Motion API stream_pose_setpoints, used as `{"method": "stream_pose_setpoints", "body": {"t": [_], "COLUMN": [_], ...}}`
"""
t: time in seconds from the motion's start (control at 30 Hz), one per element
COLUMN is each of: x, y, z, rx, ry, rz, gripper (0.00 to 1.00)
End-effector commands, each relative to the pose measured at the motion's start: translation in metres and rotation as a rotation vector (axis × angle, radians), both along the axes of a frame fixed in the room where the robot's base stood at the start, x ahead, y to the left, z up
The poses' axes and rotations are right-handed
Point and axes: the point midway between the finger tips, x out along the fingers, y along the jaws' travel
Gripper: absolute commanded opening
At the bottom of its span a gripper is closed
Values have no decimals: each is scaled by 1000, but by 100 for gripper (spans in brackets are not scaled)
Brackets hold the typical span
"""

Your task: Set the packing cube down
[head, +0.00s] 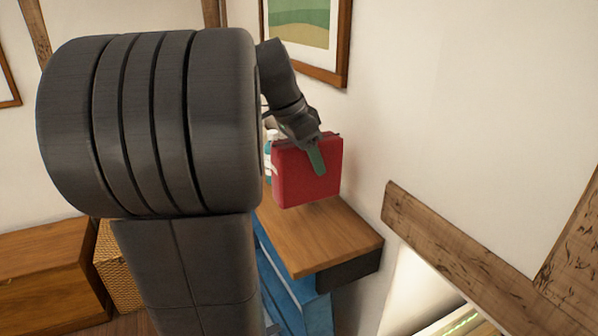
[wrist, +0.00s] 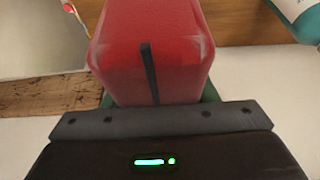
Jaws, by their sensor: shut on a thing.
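The red packing cube (head: 300,180) is in my gripper (head: 316,158) in the head view. One green finger lies across its near face, and the far finger is hidden. The cube is upright, at or just above the wooden top (head: 325,238); I cannot tell whether it touches. In the wrist view the cube (wrist: 150,45) fills the upper middle, with a dark strip down its side. Green finger edges of my gripper show on both sides of the cube.
A white and teal bottle (head: 269,160) stands behind the cube, partly hidden; it also shows in the wrist view (wrist: 300,18). The wooden top's front part is clear. The wall is close on the right. A wooden chest (head: 45,270) and a wicker basket (head: 115,270) stand at left.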

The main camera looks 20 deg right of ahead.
Motion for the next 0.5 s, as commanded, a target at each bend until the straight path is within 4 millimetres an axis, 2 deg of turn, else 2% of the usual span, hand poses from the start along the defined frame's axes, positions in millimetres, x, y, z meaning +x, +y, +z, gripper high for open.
{"method": "stream_pose_setpoints", "body": {"t": [0.4,0.5], "x": [0,1], "y": [0,0], "z": [-52,-57], "rx": [0,-1], "ry": [1,-2], "rz": [2,3], "gripper": [20,20]}}
